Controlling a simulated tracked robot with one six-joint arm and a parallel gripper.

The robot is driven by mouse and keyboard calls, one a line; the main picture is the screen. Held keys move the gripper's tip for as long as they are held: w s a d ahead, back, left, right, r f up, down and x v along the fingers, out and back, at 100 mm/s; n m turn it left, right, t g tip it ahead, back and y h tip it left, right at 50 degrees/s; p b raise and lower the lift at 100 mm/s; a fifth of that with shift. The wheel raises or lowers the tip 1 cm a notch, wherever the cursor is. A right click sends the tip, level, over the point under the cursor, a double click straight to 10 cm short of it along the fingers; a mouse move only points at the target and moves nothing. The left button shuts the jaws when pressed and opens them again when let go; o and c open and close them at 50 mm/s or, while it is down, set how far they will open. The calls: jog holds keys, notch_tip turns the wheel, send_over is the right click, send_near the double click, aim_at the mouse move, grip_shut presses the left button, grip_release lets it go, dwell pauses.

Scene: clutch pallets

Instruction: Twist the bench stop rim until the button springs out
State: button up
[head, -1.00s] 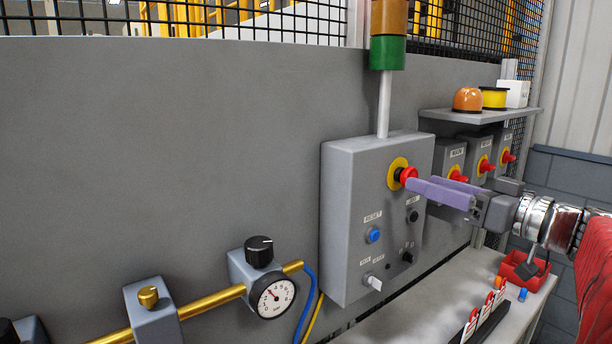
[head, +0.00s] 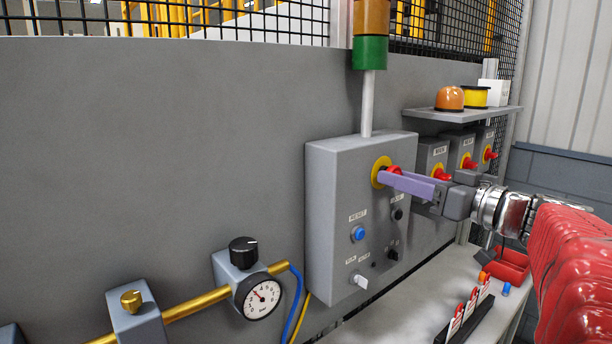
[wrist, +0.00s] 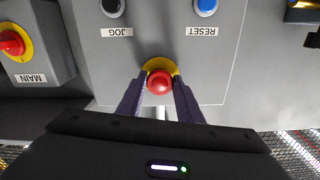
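The bench stop is a red mushroom button (head: 395,170) on a round yellow plate (head: 381,166), high on the front of the grey control box (head: 330,215). In the wrist view the red button (wrist: 159,83) sits between the two purple fingers. My gripper (wrist: 159,86) is open, one finger on each side of the button. Any gap between fingers and rim is too small to tell.
A pressure gauge (head: 262,298) is lower left.

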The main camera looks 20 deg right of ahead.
jog(key=shift+d, duration=0.1)
jog(key=c, duration=0.5)
jog(key=shift+m, duration=3.7)
jog(key=o, duration=1)
jog(key=shift+o, duration=0.2)
